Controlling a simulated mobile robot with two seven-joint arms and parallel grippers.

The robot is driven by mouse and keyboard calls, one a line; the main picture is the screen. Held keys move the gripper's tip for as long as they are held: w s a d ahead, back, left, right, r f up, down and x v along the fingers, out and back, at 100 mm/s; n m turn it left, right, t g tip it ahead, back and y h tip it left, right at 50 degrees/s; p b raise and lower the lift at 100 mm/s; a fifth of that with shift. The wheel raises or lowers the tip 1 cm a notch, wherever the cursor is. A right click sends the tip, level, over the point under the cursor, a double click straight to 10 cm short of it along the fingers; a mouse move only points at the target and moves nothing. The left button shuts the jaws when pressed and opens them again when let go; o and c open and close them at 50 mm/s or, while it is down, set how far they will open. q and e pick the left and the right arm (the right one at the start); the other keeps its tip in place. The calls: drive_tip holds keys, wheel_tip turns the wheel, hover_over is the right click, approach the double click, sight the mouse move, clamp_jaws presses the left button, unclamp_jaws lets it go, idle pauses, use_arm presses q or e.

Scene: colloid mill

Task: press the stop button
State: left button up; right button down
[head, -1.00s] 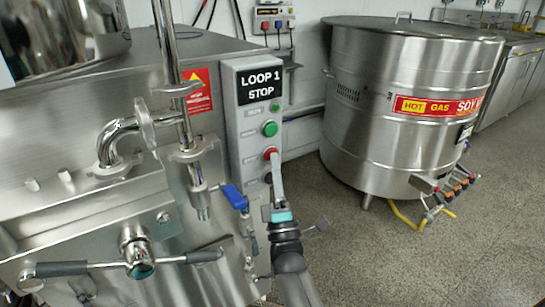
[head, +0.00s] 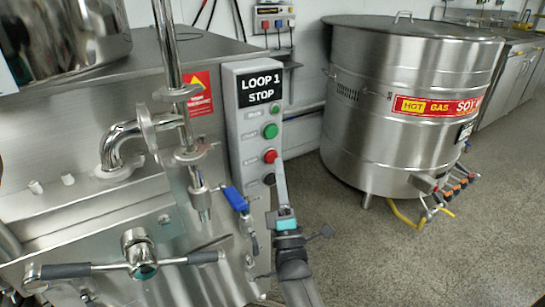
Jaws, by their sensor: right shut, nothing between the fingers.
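A grey control panel (head: 238,130) with a black "LOOP 1 STOP" sign (head: 260,87) stands at the middle of the head view. It carries a green button (head: 270,131), a red button (head: 270,156) below it, and a dark knob (head: 269,179) lower down. My right gripper (head: 279,168) is shut and empty. The red button's face shows almost whole. My left gripper is out of view.
Steel pipes (head: 175,95), a blue-handled valve (head: 235,199) and a T-handle (head: 140,267) stick out to the left of my right gripper. A large steel vat (head: 365,130) stands to the right, with yellow hose (head: 405,217) at its foot. The floor (head: 400,270) between is clear.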

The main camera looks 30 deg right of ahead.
drive_tip(key=shift+s+h, duration=0.1)
drive_tip(key=shift+h, duration=0.2)
drive_tip(key=s+p, duration=0.1)
drive_tip(key=s, duration=0.1)
drive_tip(key=s+p, duration=0.1)
drive_tip(key=s, duration=0.1)
drive_tip(key=shift+s+d+p, duration=0.2)
drive_tip(key=shift+s+p, duration=0.15)
drive_tip(key=shift+s, duration=0.05)
idle(0.4)
